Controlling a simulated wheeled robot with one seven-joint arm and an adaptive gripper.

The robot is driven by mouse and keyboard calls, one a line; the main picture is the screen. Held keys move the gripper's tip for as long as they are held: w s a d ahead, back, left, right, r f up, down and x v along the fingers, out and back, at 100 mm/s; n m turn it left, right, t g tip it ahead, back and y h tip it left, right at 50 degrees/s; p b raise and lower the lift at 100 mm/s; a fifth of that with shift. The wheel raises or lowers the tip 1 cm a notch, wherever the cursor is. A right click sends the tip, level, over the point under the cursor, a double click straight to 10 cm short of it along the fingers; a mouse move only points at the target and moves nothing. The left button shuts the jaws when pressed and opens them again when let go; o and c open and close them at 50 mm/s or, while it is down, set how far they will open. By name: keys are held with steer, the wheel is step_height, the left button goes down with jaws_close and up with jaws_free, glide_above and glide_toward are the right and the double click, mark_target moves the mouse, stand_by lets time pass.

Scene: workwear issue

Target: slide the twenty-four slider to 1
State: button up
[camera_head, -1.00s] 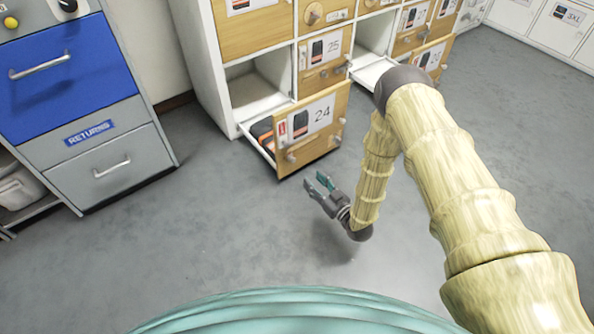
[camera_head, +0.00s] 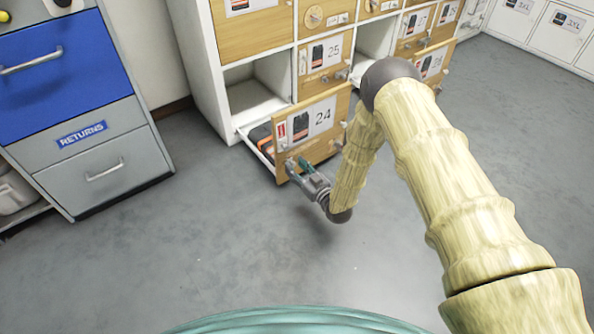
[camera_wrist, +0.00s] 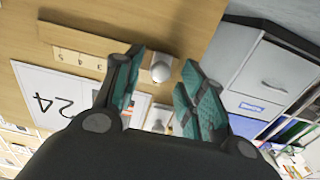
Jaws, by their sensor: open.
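The drawer marked 24 (camera_head: 318,123) stands pulled out, with a wooden front and a label showing a dark and orange garment. In the wrist view, its 24 label (camera_wrist: 52,103) appears turned. A pale strip with several marks (camera_wrist: 80,59) lies along the wooden front, and a round whitish knob (camera_wrist: 160,68) is near one end of it. My gripper (camera_head: 298,164) is at the lower left of the drawer front. Its teal fingers are open, one on either side of the knob in the wrist view. I cannot tell whether they touch it. A second knob (camera_wrist: 158,117) is partly hidden between the fingers.
A grey and blue cabinet marked RETURNS (camera_head: 84,133) stands at the left. The grey floor (camera_head: 200,230) in front is clear. Pale lockers (camera_head: 545,30) stand at the back right.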

jaws_close()
steer(key=shift+w+d+p, duration=0.55)
steer(key=shift+w+d, duration=0.1)
steer(key=shift+d, duration=0.25)
steer(key=shift+w+d, duration=0.15)
jaws_free()
steer(key=v, duration=1.2)
